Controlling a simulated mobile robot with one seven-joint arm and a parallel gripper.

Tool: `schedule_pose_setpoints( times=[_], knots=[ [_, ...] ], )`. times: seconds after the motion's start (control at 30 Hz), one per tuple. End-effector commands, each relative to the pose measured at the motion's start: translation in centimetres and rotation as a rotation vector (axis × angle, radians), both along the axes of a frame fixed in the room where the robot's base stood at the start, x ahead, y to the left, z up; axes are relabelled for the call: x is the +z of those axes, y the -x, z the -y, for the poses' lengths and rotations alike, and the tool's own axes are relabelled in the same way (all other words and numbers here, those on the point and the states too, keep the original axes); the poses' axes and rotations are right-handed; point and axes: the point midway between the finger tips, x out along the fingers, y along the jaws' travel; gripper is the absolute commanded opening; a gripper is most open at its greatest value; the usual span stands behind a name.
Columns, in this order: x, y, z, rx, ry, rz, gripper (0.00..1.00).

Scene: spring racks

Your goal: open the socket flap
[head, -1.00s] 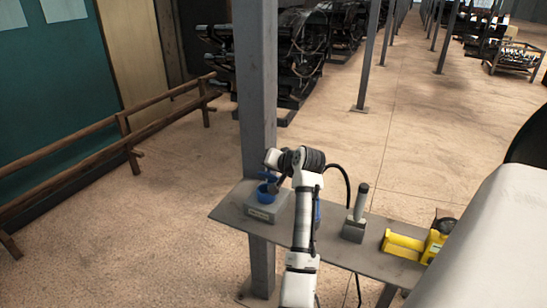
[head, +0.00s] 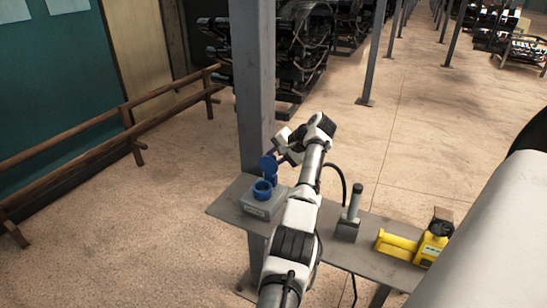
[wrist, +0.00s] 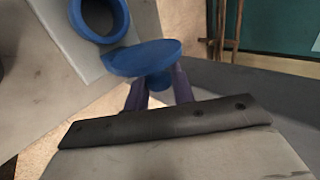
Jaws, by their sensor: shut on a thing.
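The socket is a blue ring (head: 262,189) on a grey box (head: 262,206) at the left end of the shelf. Its round blue flap (head: 268,164) stands raised beside the opening, on the side toward the post. In the wrist view the open blue socket ring (wrist: 101,16) shows at the top, with the flap (wrist: 145,57) next to it. My gripper (wrist: 160,90) is shut on the flap at its edge; its fingers show just below the flap. In the head view my gripper is beside the flap, partly hidden by my wrist.
A grey post (head: 253,90) rises just behind the socket box. On the grey shelf (head: 330,256) stand a grey device with an upright handle (head: 350,215) and a yellow tool (head: 398,244). A dark cable (head: 340,172) loops behind my arm.

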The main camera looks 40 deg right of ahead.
Motion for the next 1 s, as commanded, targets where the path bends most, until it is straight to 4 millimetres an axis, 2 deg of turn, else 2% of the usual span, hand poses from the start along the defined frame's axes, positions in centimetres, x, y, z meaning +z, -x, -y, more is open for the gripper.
schedule_pose_setpoints(
  times=[0.53, 0.57, 0.7, 1.0],
  knots=[
    [0.05, -0.07, 0.04, -0.004, -0.018, -0.006, 0.0],
    [0.06, -0.06, 0.04, -0.004, -0.018, -0.006, 0.26],
    [0.02, -0.05, 0.02, -0.003, -0.019, -0.006, 0.44],
    [0.01, 0.04, 0.04, -0.002, -0.021, -0.008, 0.45]
  ],
)
